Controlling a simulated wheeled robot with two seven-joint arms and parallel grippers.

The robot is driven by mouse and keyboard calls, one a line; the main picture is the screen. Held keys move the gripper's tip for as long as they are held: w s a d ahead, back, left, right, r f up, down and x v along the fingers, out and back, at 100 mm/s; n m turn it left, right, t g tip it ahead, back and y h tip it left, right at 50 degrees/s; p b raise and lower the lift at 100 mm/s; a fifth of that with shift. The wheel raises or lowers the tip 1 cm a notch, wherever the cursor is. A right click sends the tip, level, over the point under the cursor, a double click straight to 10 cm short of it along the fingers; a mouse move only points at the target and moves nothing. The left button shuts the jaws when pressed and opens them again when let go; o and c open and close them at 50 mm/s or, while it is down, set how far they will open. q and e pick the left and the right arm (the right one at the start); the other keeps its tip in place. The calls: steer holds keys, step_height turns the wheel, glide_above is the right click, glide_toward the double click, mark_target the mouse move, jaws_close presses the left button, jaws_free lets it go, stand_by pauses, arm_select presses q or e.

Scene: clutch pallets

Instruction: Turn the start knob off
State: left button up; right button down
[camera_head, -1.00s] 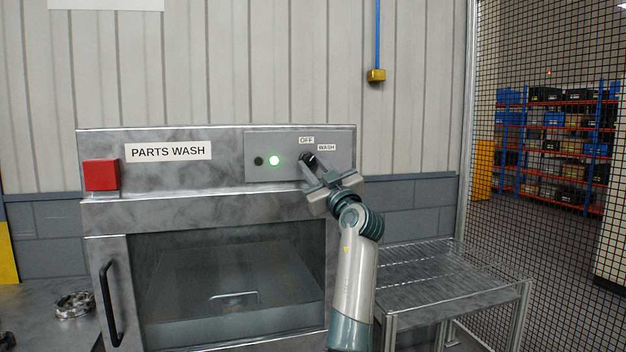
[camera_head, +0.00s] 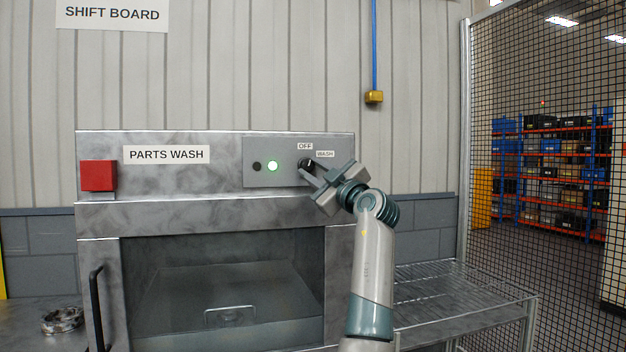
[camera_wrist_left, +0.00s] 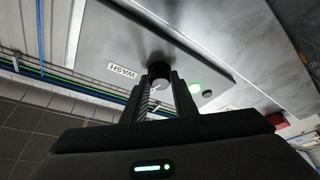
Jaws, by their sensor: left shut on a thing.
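The start knob (camera_head: 304,163) is a small black dial on the grey control panel (camera_head: 258,178) of the parts wash machine. It sits below the OFF label (camera_head: 305,146) and left of the WASH label (camera_head: 325,154). My left gripper (camera_head: 309,168) is shut on the knob; its fingers partly hide it. In the left wrist view the knob (camera_wrist_left: 160,72) sits between the two fingertips (camera_wrist_left: 160,88), with the WASH label beside it. The panel light (camera_head: 273,166) glows green. My right gripper is not in view.
A black button (camera_head: 257,167) sits left of the green light, and a red box (camera_head: 98,175) is at the machine's left. The washer door has a black handle (camera_head: 97,308). A wire rack table (camera_head: 450,295) stands at right, before a mesh fence (camera_head: 540,130).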

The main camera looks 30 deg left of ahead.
arm_select(q)
steer(key=shift+n, duration=0.8)
steer(key=shift+w+r+n+g, duration=0.1)
steer(key=shift+n+g, duration=0.5)
steer(key=shift+n, duration=0.2)
steer(key=shift+d+n+g+h, duration=0.1)
steer(key=shift+n+g+h, duration=0.2)
steer(key=shift+n, duration=0.4)
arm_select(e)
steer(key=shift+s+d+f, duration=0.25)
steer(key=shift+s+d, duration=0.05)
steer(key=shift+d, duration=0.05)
arm_select(q)
steer(key=o, duration=1)
steer(key=shift+o, duration=0.2)
